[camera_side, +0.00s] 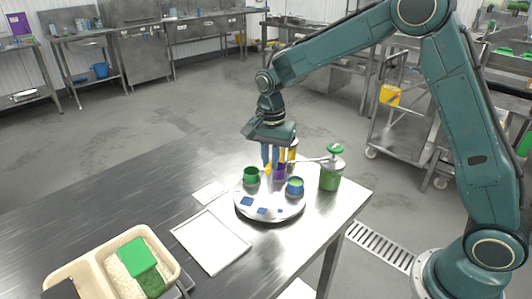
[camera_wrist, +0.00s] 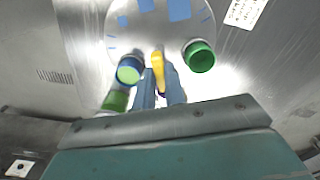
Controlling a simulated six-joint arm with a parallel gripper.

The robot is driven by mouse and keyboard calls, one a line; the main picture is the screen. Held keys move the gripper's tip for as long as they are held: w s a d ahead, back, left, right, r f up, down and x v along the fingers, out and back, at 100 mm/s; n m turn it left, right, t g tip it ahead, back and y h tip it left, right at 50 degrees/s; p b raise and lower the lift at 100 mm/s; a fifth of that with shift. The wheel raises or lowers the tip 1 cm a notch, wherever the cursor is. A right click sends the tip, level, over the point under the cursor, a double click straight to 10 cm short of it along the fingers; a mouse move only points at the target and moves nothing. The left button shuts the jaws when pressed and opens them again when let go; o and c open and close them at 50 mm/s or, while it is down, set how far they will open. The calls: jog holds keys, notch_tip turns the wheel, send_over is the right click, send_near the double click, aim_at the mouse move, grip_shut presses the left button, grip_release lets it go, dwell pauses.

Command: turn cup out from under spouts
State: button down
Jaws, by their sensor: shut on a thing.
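A round silver turntable (camera_side: 243,208) sits on the steel table with blue square marks on it. A green cup (camera_side: 251,175) stands at its left and a blue cup (camera_side: 295,187) with green inside stands at its right; both also show in the wrist view, the green cup (camera_wrist: 199,56) and the blue cup (camera_wrist: 129,70). My gripper (camera_side: 272,168) points down at the turntable's far edge, shut on a yellow piece (camera_wrist: 158,72) between the two cups. A green pump bottle (camera_side: 331,172) stands at right, its spout reaching left toward the turntable. A purple item (camera_side: 280,172) is beside my fingers, partly hidden.
A white tray (camera_side: 211,243) and a small white sheet (camera_side: 209,192) lie left of the turntable. The table's right edge is close beyond the bottle. The left of the table is clear.

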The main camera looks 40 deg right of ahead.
jog(key=shift+r+m, duration=0.1)
jog(key=shift+m, duration=2.3)
jog(key=c, duration=1.5)
grip_release()
jog(key=shift+o, duration=0.2)
notch_tip(320, 180, up, 14)
